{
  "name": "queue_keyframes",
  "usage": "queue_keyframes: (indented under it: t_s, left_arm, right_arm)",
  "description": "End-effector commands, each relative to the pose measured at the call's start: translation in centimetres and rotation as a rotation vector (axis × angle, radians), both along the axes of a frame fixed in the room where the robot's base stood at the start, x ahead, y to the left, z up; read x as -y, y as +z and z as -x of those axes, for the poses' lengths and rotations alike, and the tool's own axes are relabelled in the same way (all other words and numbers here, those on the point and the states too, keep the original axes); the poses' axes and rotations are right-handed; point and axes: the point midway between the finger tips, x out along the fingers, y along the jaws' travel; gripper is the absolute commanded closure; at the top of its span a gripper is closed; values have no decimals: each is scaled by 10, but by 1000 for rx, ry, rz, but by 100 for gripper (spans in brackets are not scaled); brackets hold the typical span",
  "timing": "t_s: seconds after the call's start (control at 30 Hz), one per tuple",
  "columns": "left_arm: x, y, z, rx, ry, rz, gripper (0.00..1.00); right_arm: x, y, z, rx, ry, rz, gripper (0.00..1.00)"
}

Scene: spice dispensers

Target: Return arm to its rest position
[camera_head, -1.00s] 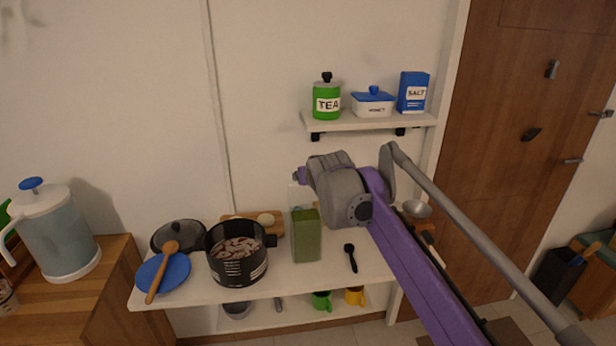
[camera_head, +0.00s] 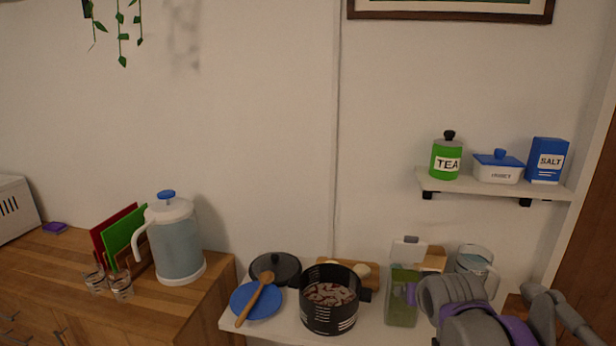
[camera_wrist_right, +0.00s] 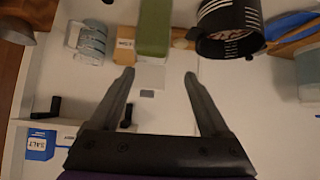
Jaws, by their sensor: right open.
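My right arm (camera_head: 480,318), grey and purple, shows at the lower right of the head view; its fingers cannot be made out there. In the right wrist view my right gripper (camera_wrist_right: 158,76) is open, with its two dark fingers apart and nothing between them. A green-filled container (camera_head: 402,300) stands behind the arm on the white shelf table (camera_head: 270,328). In the right wrist view the green container (camera_wrist_right: 154,26) is beyond the fingertips, apart from them. My left gripper is in no view.
The wall shelf (camera_head: 495,189) holds a tea tin (camera_head: 446,160), a honey box (camera_head: 498,170) and a salt box (camera_head: 547,160). A pitcher (camera_head: 175,245) stands on the left counter.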

Motion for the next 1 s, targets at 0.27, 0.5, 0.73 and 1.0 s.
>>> queue_keyframes:
  t_s: [0.27, 0.5, 0.73, 1.0]
  left_arm:
    - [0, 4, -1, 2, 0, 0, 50]
    - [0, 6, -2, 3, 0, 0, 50]
    - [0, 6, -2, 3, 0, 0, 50]
    - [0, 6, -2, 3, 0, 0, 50]
  right_arm:
    - [-47, -131, 166, -251, 103, -33, 20]
    - [-65, -201, 250, -374, 166, -50, 20]
    - [-68, -214, 264, -397, 179, -52, 20]
    - [-68, -213, 264, -395, 178, -52, 20]
